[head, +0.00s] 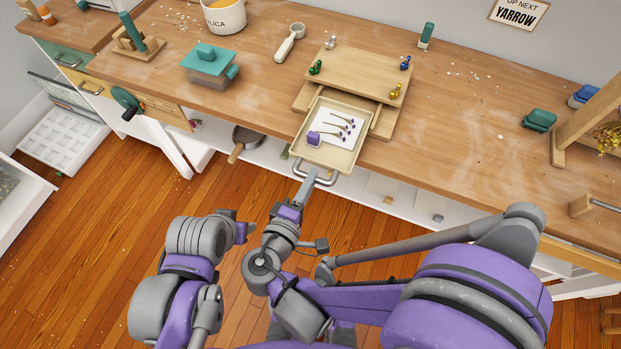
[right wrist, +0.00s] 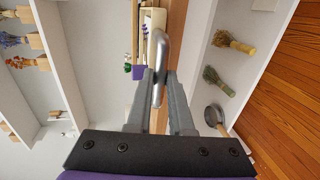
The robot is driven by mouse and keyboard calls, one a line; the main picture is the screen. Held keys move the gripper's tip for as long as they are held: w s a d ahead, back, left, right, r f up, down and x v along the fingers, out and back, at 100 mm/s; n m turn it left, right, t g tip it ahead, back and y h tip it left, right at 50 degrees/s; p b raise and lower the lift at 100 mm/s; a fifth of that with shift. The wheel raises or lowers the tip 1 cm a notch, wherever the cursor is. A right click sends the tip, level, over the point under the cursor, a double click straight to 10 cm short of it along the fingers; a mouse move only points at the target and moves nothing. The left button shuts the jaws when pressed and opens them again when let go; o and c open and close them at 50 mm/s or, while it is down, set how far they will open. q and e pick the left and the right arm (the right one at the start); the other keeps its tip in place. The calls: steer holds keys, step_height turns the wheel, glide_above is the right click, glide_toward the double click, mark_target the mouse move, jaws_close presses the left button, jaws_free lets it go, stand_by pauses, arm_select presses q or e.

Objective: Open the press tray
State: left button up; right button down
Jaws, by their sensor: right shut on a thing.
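The press (head: 358,78) is a wooden board stack with coloured corner knobs on the bench. Its cream tray (head: 343,160) sticks out at the front, past the bench edge, with white paper, several dried sprigs and a purple block in it. The tray's grey metal handle (head: 331,178) is at its front. My right gripper (head: 309,184) is shut on this handle; the right wrist view shows the bar (right wrist: 162,50) between the fingers (right wrist: 162,88). My left gripper (head: 243,230) hangs over the floor, apart from everything; its jaws are too small to read.
A white scoop (head: 290,40), a teal-lidded box (head: 209,66) and a tub (head: 224,18) stand left of the press. A shelf below the bench holds a pan (head: 247,140). A green block (head: 539,120) and a wooden stand (head: 590,118) are at right.

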steer(key=c, duration=1.1)
jaws_free()
steer(key=v, duration=1.1)
steer(key=shift+w+p, duration=0.1)
steer(key=shift+p, duration=0.2)
